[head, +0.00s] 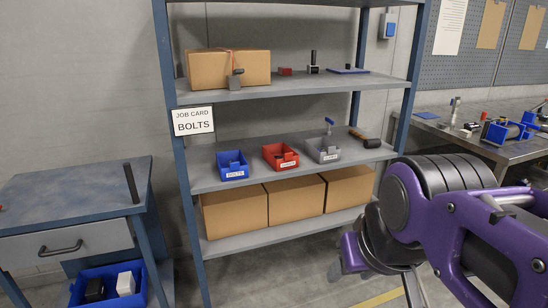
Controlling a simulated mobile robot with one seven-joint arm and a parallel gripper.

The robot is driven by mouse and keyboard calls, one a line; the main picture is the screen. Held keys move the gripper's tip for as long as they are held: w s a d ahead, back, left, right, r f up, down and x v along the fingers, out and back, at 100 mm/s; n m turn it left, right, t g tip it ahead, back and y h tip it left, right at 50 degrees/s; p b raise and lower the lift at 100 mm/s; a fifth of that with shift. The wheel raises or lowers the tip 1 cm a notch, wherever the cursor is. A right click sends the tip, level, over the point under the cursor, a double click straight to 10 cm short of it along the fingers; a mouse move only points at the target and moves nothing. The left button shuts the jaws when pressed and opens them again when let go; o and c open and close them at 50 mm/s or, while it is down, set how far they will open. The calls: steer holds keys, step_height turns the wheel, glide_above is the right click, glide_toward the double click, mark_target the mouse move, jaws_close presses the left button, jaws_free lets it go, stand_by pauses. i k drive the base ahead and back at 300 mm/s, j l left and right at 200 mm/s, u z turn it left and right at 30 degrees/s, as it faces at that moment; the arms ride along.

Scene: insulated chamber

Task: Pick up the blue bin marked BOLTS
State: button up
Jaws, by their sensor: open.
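The blue bin marked BOLTS (232,167) sits on the middle shelf, at the left of a row of three bins. Its white label faces forward, and its contents are too small to make out. My gripper (336,268) is low, right of centre, partly hidden by my purple arm. It is open and apart from the bin, in front of the shelving and below the bin in the picture. A job card (194,122) reading BOLTS hangs on the left shelf post.
A red bin (287,164) and a grey bin (331,158) stand right of the blue bin, with a mallet (365,138) beyond. Cardboard boxes (294,199) fill the shelf below. A drawer bench (60,196) stands left; a cluttered workbench (433,124) stands right.

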mark_target(232, 166)
steer(key=i+l, duration=0.3)
steer(key=i, duration=0.2)
steer(key=i+l+u, duration=0.1)
steer(key=i+l, duration=0.2)
steer(key=i, duration=0.15)
steer(key=i+l+u, duration=0.1)
steer(key=u, duration=1.15)
